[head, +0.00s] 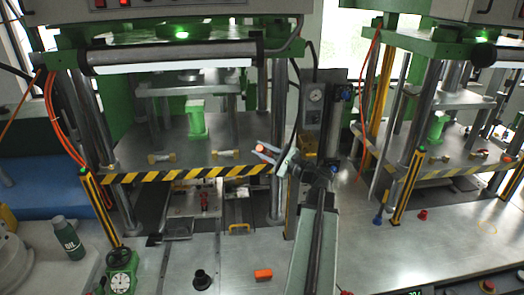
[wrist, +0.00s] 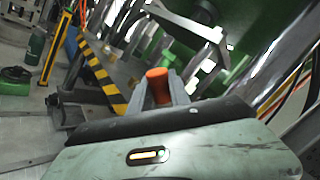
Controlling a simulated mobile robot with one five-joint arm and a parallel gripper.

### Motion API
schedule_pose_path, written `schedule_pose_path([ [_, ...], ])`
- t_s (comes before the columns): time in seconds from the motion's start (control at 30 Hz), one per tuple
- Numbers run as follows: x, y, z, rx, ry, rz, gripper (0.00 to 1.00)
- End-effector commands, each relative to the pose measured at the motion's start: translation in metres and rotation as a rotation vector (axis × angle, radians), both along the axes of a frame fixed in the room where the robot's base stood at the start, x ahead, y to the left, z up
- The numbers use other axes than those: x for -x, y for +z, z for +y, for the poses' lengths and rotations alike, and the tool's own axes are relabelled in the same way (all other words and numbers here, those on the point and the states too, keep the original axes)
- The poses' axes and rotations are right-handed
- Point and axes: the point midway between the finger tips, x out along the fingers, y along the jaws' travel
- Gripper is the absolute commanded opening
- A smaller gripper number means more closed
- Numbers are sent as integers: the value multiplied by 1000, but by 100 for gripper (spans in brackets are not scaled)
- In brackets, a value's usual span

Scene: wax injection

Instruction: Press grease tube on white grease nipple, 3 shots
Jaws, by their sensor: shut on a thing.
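My gripper (head: 266,154) is at the right front edge of the left press, by the end of the striped bar. It is shut on an orange cylinder (wrist: 157,86), which I take to be the grease tube. Its orange end (head: 261,148) also shows in the head view. The fingers hide the lower part of it. Two small pale fittings with brass-coloured ends, a left one (head: 161,157) and a right one (head: 228,154), are on the left press plate, apart from my gripper. I cannot tell whether either is the white grease nipple.
A black-and-yellow bar (head: 190,173) runs along the left press plate (head: 190,133). Steel columns stand at its corners. A second press is at the right. The right bench has open room.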

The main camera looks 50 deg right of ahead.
Motion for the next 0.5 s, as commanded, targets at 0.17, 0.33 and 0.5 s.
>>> schedule_pose_path([
  [0.17,-1,-2,-2,0,0,0,0],
  [0.33,-1,-3,-4,0,-1,1,0],
  [0.5,-1,-3,-4,0,-2,1,0],
])
